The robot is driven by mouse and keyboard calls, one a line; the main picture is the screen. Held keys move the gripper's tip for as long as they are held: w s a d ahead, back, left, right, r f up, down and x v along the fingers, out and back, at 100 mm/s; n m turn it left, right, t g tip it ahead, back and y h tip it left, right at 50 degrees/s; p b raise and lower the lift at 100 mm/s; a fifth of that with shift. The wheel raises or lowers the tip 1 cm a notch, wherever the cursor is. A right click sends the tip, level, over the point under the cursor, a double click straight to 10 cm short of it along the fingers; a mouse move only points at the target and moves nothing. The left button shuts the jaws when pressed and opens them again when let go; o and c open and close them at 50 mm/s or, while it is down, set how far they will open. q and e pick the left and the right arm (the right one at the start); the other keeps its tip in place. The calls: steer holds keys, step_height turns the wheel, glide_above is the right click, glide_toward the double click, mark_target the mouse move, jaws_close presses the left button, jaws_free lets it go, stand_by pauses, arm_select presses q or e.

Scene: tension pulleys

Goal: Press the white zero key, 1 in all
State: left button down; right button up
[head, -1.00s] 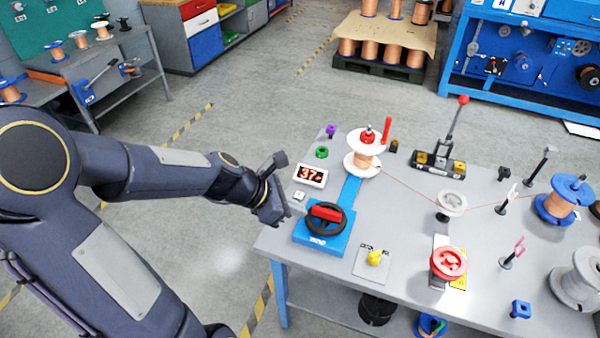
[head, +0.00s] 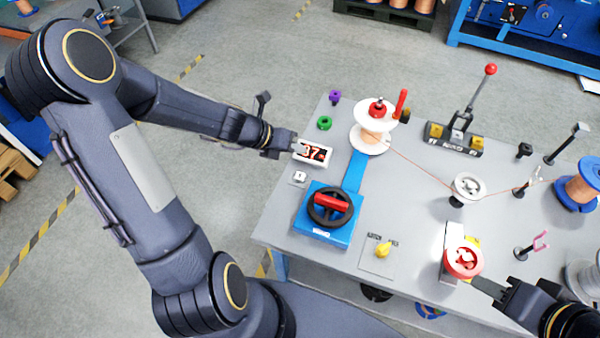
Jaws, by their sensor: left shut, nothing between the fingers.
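The white zero key (head: 299,177) is a small pale square button on a grey base near the left edge of the grey table (head: 420,180). It lies just below the white counter (head: 313,152), which shows red digits that look like 37. My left gripper (head: 298,146) is shut and empty, at the left end of the counter and covering a little of it. It is above the key in the picture and apart from it. My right gripper (head: 478,282) is at the lower right, by a red knob (head: 462,260); its fingers are too small to tell open from shut.
A blue base with a black handwheel (head: 330,207) stands below the key. A yellow knob (head: 382,249) is to its right. A white-flanged spool (head: 373,138) stands right of the counter, with wire running right to a grey pulley (head: 468,187). Green and purple pieces (head: 325,122) sit above.

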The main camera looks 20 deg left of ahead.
arm_select(q)
steer(key=shift+f, duration=0.15)
steer(key=b, duration=0.8)
glide_above(296, 177)
step_height(296, 177, down, 8)
steer(key=shift+r, duration=0.15)
steer(key=shift+f, duration=0.4)
stand_by(1.0)
steer(key=shift+f+b, duration=0.45)
steer(key=shift+b, duration=0.05)
steer(key=shift+f+b, duration=0.35)
steer(key=shift+f, duration=0.05)
stand_by(0.4)
stand_by(0.4)
steer(key=shift+r+p, duration=0.85)
steer(key=shift+p, duration=0.1)
steer(key=shift+r, duration=0.1)
